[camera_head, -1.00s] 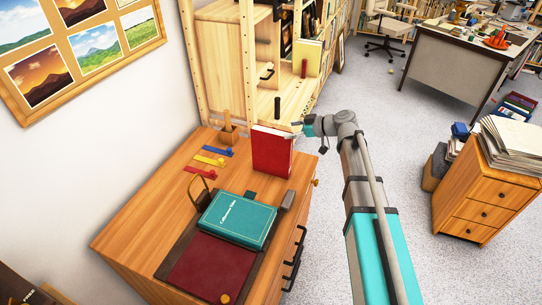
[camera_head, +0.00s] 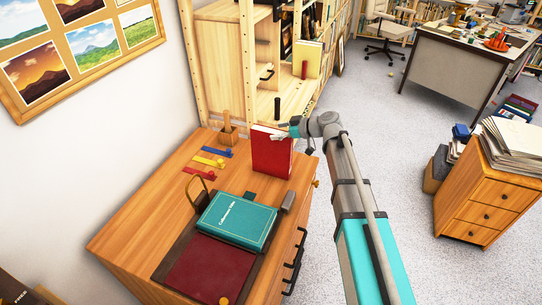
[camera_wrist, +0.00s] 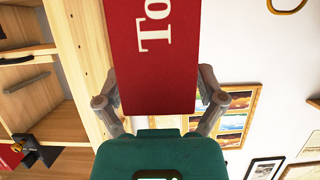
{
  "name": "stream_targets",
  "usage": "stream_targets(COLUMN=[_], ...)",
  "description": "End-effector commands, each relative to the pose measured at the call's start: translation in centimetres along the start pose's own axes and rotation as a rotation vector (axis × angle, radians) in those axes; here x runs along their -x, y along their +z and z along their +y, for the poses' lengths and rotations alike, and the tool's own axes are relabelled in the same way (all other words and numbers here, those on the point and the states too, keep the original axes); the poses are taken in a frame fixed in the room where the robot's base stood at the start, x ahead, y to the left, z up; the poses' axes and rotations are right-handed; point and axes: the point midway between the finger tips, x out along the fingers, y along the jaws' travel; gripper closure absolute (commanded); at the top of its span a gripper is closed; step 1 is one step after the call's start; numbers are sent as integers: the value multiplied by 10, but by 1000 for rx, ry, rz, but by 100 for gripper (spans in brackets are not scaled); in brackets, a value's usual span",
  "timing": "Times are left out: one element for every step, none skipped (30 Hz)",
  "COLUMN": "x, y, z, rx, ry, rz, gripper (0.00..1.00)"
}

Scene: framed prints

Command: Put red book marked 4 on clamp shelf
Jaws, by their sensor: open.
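A red book (camera_head: 271,153) stands upright at the far end of the wooden desk. In the wrist view the red book (camera_wrist: 158,75) shows white lettering that reads "To"; no 4 can be read. My gripper (camera_head: 287,132) is at the book's upper right edge. In the wrist view my gripper (camera_wrist: 159,88) is open, with one finger on each side of the book; whether they touch it I cannot tell. A wooden shelf unit (camera_head: 226,62) stands behind the desk; which shelf is the clamp shelf I cannot tell.
A wooden block (camera_head: 228,135) stands near the wall.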

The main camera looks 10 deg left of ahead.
Motion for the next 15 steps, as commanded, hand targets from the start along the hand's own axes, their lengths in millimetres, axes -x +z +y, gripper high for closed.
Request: stream_targets(x=[-5,-7,-8,-9,-10,-10,-10,-10,-9,-9,-9,-9,-9,-9,-9], y=[1,1,1,0,0,0,0,0,0,0,0,0,0,0,0], z=[1,0,0,0,0,0,0,0,0,0,0,0,0,0,0], rx=[0,0,0,0,-1,-1,-1,-1,-1,-1,-1,-1,0,-1,0], ry=[0,0,0,0,0,0,0,0,0,0,0,0,0,0,0], rz=[0,0,0,0,0,0,0,0,0,0,0,0,0,0,0], gripper=[11,11,11,11,11,11,11,11,11,11,11,11,11,11,11])
